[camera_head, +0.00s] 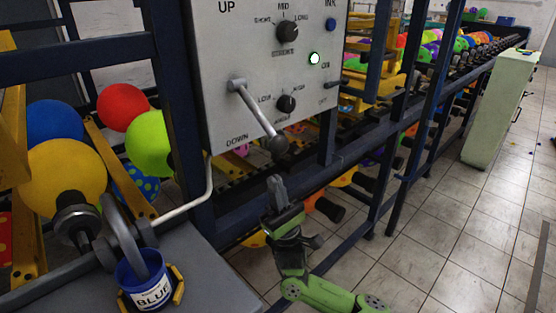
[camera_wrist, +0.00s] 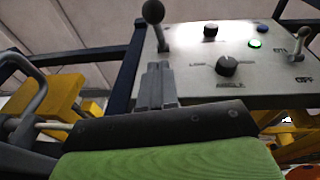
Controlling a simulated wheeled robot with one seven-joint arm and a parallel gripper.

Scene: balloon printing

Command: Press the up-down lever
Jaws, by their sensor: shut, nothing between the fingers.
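The up-down lever (camera_head: 256,112) is a grey rod with a dark ball knob on the left of the light grey control panel (camera_head: 224,62). In the head view it slants down to the right, its knob beside the DOWN end. My gripper (camera_head: 275,184) is shut and empty, a little below the knob and apart from it in the head view. In the wrist view the lever knob (camera_wrist: 153,11) stands beyond the tips of my gripper (camera_wrist: 157,70). Whether they touch is hard to tell there.
The panel also bears two dark dials (camera_head: 287,31), a lit green button (camera_head: 314,58) and a blue button (camera_head: 331,22). Dark blue frame bars (camera_head: 330,165) run beneath it. A blue cup (camera_head: 146,280) stands lower left near several balloons (camera_head: 66,178). Tiled floor (camera_head: 440,230) is open at right.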

